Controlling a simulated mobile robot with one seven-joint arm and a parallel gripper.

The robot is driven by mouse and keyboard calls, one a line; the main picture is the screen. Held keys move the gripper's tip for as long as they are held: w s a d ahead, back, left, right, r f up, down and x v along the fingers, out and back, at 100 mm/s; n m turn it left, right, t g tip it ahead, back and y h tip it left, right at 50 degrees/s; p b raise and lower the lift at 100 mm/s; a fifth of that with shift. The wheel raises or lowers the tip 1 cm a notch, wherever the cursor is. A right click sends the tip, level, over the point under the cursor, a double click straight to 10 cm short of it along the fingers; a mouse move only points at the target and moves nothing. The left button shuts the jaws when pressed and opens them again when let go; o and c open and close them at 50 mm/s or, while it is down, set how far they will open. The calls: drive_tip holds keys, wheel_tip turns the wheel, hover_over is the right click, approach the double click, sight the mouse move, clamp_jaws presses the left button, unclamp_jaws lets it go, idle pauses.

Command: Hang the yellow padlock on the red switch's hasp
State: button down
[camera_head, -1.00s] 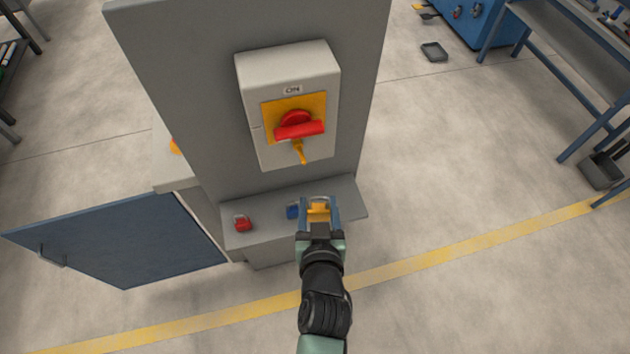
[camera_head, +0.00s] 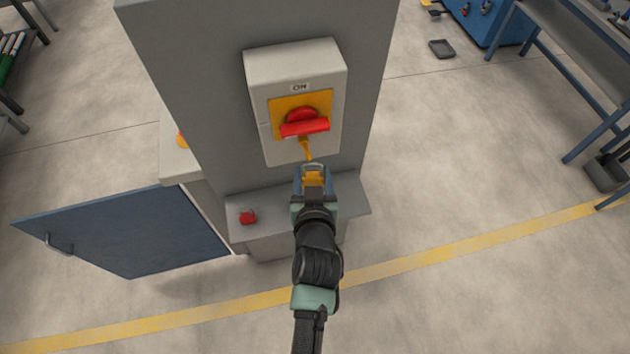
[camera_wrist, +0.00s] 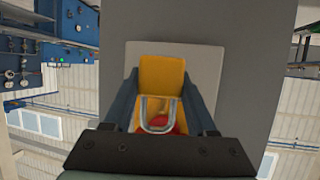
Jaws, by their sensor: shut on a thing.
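The red switch (camera_head: 304,124) sits on a yellow plate on a light grey box, under an "ON" label. Its yellow hasp (camera_head: 306,149) hangs below the red handle. My gripper (camera_head: 313,178) is shut on the yellow padlock (camera_head: 314,181), just below the hasp. The padlock's metal shackle points up toward the hasp in the head view. In the wrist view the padlock (camera_wrist: 162,77) lies between my fingers (camera_wrist: 161,105), and its shackle shows in front of a red part. I cannot tell whether the shackle touches the hasp.
A blue cabinet door (camera_head: 125,235) stands open at left. A workbench (camera_head: 580,70) is at far right.

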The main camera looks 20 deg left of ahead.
drive_tip(key=shift+w+a+f+b, duration=0.15)
drive_tip(key=shift+w+a, duration=0.25)
drive_tip(key=shift+w, duration=0.2)
drive_tip(key=shift+w+a+r+b, duration=0.1)
drive_tip(key=shift+w+a, duration=0.3)
drive_tip(key=shift+w, duration=0.2)
drive_tip(key=shift+w+a+f+b, duration=0.15)
drive_tip(key=shift+w+a, duration=0.25)
drive_tip(key=shift+w, duration=0.2)
drive_tip(key=shift+w+a+b, duration=0.1)
drive_tip(key=shift+a+b, duration=0.05)
drive_tip(key=shift+b, duration=0.3)
drive_tip(key=shift+a+r, duration=0.1)
drive_tip(key=shift+a, duration=0.05)
drive_tip(key=shift+c, duration=0.6)
unclamp_jaws()
drive_tip(key=d+b+v, duration=0.1)
drive_tip(key=b+v, duration=0.1)
drive_tip(key=v, duration=1.1)
drive_tip(key=shift+f+b, duration=0.25)
drive_tip(key=shift+b, duration=0.15)
